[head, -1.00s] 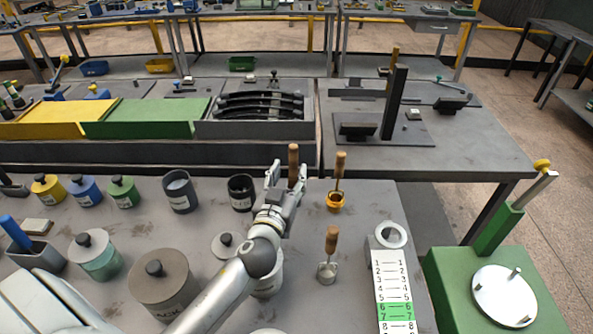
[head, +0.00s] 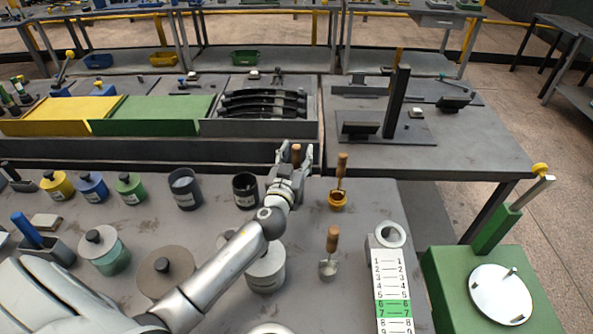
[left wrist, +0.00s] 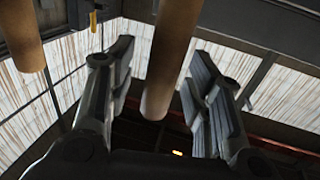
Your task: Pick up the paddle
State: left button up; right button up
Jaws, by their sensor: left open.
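A light wooden handle (head: 296,151) rises upright at the far side of the near table. My left gripper (head: 291,160) is open at this handle, with a finger on either side. In the left wrist view the handle (left wrist: 171,55) stands between the open fingers (left wrist: 165,80), with gaps on both sides. The lower part of this tool is hidden behind my gripper in the head view, so I cannot tell if it is the paddle. Two more wooden-handled tools stand to the right, one in an orange holder (head: 338,198), one with a small metal cup (head: 328,269). My right gripper is out of view.
A dark open canister (head: 245,192) stands close left of my gripper. Several lidded pots stand further left. A numbered white strip (head: 391,290) and a green stand (head: 460,290) are at the right. A low dark bench wall (head: 150,153) runs behind.

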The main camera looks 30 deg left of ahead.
pick_arm(q)
grip_shut()
jog(key=shift+r, duration=0.1)
